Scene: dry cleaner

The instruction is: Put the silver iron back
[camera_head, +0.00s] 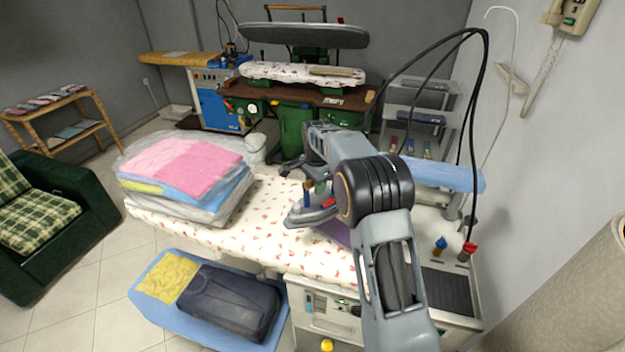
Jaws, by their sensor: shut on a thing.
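The silver iron (299,214) is at the middle of the board with the flowered cover (262,232), its pointed end to the left. It has a dark handle with blue and red parts. My gripper (323,186) is at the iron's handle, shut on it. My arm covers much of the gripper and the iron's right end, so the fingertips are hard to make out. I cannot tell whether the sole touches the cover. A purple cloth (336,232) lies just right of the iron, partly behind my arm.
Folded clothes in clear plastic (182,172) fill the board's left end. A grey mat (447,291) lies on the machine top at right, near a blue-topped and a red-topped item. Black hoses arch above. A grey shelf (420,118) stands behind; a bag lies on the lower blue board.

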